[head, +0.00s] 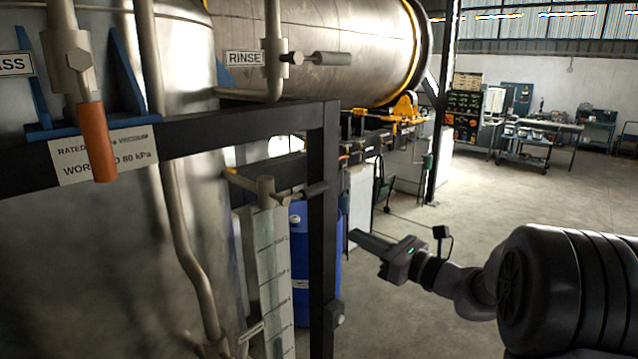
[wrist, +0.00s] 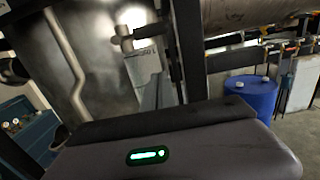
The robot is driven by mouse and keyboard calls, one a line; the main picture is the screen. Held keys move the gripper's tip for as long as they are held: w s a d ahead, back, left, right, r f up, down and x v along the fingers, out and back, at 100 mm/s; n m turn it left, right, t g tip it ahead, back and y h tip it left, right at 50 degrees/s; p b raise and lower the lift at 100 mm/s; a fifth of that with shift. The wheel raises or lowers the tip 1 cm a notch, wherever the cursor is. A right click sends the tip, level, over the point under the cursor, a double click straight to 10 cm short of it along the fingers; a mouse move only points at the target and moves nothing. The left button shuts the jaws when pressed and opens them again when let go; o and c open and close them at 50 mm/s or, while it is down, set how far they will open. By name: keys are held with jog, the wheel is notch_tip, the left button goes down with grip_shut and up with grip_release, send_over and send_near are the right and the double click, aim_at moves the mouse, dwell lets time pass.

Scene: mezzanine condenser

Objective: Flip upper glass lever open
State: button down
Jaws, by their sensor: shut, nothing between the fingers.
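The gauge glass (head: 274,275) is a clear upright strip with scale marks, beside the steel vessel in the head view. At its top is a grey valve body (head: 266,192) with the upper lever (head: 241,181), a thin yellowish bar pointing left and slightly up. A darker stub points right from the valve. In the wrist view the valve top (wrist: 124,38) shows above the scale strip (wrist: 146,60); its lever is unclear. My gripper (head: 357,238) is shut and empty, right of the glass and the black post, apart from both. It also shows in the wrist view (wrist: 160,118).
A black frame post (head: 322,230) and crossbar (head: 220,128) stand near the glass. A lower lever (head: 250,332) sits at its foot. An orange handle (head: 97,140) and the RINSE valve (head: 276,58) are above. A blue drum (head: 301,255) stands behind the post. Floor at right is open.

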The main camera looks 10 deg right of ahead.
aim_at(305, 193)
jog(key=w+a+r+p, duration=0.4)
jog(key=w+a, duration=0.2)
jog(key=w, duration=0.2)
jog(key=shift+w+a+r, duration=0.2)
jog(key=shift+a, duration=0.05)
dwell(0.4)
